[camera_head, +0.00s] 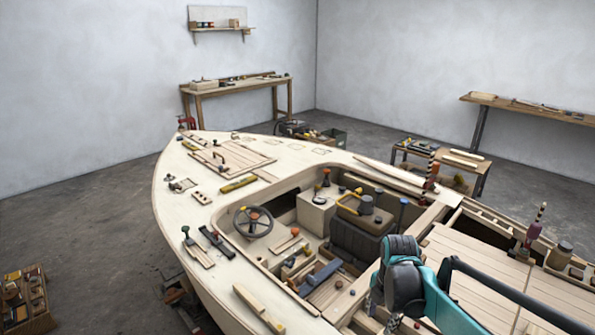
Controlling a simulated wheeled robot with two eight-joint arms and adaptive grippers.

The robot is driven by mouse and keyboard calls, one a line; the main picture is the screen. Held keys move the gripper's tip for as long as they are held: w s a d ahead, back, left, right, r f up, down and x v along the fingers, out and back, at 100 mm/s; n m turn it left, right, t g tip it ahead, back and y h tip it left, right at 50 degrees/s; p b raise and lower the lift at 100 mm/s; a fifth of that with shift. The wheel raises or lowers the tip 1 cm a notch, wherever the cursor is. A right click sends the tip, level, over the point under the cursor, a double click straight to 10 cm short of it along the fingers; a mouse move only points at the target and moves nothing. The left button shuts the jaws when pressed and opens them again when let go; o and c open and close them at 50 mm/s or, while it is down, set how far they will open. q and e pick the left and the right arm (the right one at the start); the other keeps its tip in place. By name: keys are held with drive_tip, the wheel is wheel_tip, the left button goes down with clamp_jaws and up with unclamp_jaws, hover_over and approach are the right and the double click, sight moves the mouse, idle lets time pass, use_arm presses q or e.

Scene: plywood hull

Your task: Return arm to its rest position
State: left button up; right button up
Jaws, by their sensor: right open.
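My right arm, teal and black, reaches in from the lower right over the plywood hull (185,215). Its rounded black and teal joint hangs above the right side of the open cockpit. My right gripper (384,310) is partly hidden below this joint; black-and-white checkered parts show there. It is open, and I see nothing held in it. My left arm and gripper are not in view.
Slatted deck panels (470,262) lie beneath my arm. Benches line the walls.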

drive_tip(key=s+a+r+m+t, duration=0.2)
drive_tip(key=s+m, duration=0.5)
drive_tip(key=m, duration=0.4)
drive_tip(key=s+a+r+m+t, duration=0.2)
drive_tip(key=s+a+m+t, duration=0.2)
drive_tip(key=s+m, duration=0.4)
drive_tip(key=m, duration=0.4)
drive_tip(key=shift+s+a+r+m, duration=0.15)
drive_tip(key=shift+s+a+m, duration=0.1)
drive_tip(key=shift+s+m, duration=0.05)
